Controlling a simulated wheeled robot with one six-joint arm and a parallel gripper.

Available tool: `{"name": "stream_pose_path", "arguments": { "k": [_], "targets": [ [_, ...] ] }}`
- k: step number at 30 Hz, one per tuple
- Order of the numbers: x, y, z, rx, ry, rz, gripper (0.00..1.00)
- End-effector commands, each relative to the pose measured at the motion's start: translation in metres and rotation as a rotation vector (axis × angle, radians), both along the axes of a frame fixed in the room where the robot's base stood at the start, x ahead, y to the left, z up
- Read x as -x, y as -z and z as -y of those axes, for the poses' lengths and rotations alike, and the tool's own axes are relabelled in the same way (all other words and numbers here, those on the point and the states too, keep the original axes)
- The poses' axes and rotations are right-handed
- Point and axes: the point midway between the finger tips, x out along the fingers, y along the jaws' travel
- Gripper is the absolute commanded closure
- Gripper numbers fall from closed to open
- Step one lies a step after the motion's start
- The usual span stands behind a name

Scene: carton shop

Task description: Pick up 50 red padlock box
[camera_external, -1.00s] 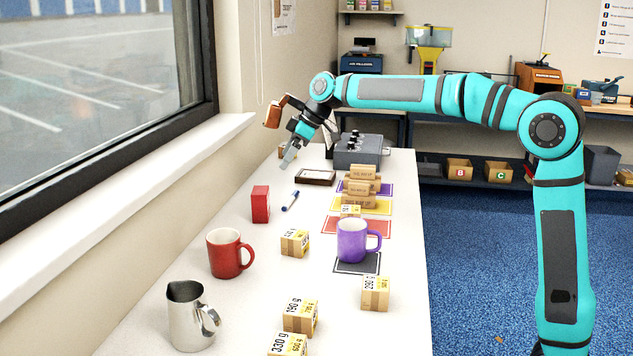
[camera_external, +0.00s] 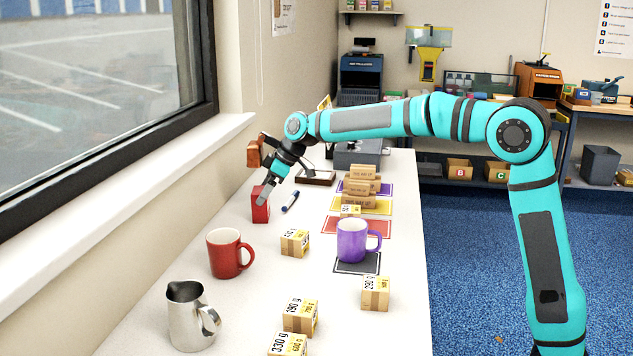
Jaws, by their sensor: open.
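The red padlock box (camera_external: 260,212) is a small upright red carton. It stands on the white table near the window side, behind the red mug. My gripper (camera_external: 264,198) is open and points down at the top of the box, its fingers overlapping the box's upper part in this view. I cannot tell whether the fingers are on both sides of the box or touching it. The box's top is partly hidden by the gripper.
A blue marker (camera_external: 291,201) lies just right of the box. A red mug (camera_external: 226,253) and a small carton (camera_external: 295,242) stand nearer the camera. A purple mug (camera_external: 353,240), coloured mats and stacked cartons (camera_external: 361,188) are to the right.

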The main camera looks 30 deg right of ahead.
Motion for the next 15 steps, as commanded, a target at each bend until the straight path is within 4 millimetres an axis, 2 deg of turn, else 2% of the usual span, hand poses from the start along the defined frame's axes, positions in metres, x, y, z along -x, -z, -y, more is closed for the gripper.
{"name": "stream_pose_path", "arguments": {
  "k": [10, 15],
  "targets": [
    [-0.011, 0.035, -0.018, 0.001, 0.001, -0.001, 0.11],
    [-0.014, 0.042, -0.022, 0.001, 0.001, 0.0, 0.11]
  ]
}}
